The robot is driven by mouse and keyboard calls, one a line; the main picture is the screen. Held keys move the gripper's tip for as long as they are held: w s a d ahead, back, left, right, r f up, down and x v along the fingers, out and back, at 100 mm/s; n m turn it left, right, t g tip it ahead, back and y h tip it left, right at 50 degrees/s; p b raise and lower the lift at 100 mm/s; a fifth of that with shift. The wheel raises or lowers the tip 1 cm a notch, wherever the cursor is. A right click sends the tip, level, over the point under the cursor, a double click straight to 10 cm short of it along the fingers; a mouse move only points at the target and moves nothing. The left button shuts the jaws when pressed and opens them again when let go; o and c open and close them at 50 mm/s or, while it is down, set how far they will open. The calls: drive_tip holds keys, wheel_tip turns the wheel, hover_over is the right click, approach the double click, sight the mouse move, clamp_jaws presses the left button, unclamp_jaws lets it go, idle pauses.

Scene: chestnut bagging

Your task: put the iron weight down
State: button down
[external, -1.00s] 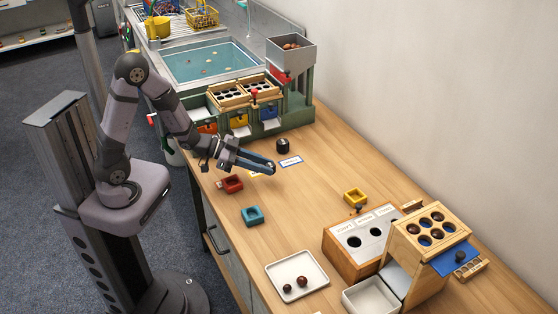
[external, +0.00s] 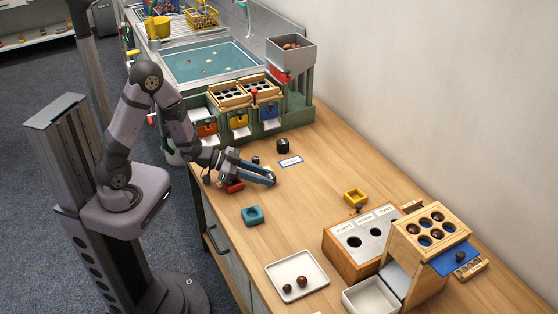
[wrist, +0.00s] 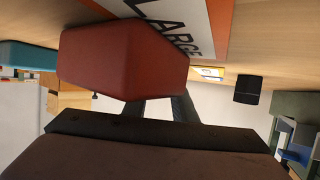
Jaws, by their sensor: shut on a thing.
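My gripper (external: 270,179) is low over the wooden bench, its fingers pointing right, just above and beside a red dish (external: 232,187). The fingers are close together on something, presumably the iron weight, but no view shows it clearly. In the wrist view the red dish (wrist: 125,60) hides the ends of my fingers. A black cylinder (external: 283,146) stands farther back, and a smaller dark piece (external: 255,160) stands left of it. One black cylinder (wrist: 248,88) also shows in the wrist view; I cannot tell which.
An orange-edged card reading LARGE (wrist: 180,25) lies by the red dish. A blue-edged card (external: 290,161) lies near the black cylinder. A teal dish (external: 252,215) and a yellow dish (external: 355,197) stand apart. The green sorting station (external: 292,112) is behind. The bench's middle is clear.

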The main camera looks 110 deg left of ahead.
drive_tip(key=shift+f, duration=0.2)
drive_tip(key=c, duration=1.5)
unclamp_jaws()
drive_tip(key=shift+o, duration=0.2)
drive_tip(key=shift+r, duration=0.1)
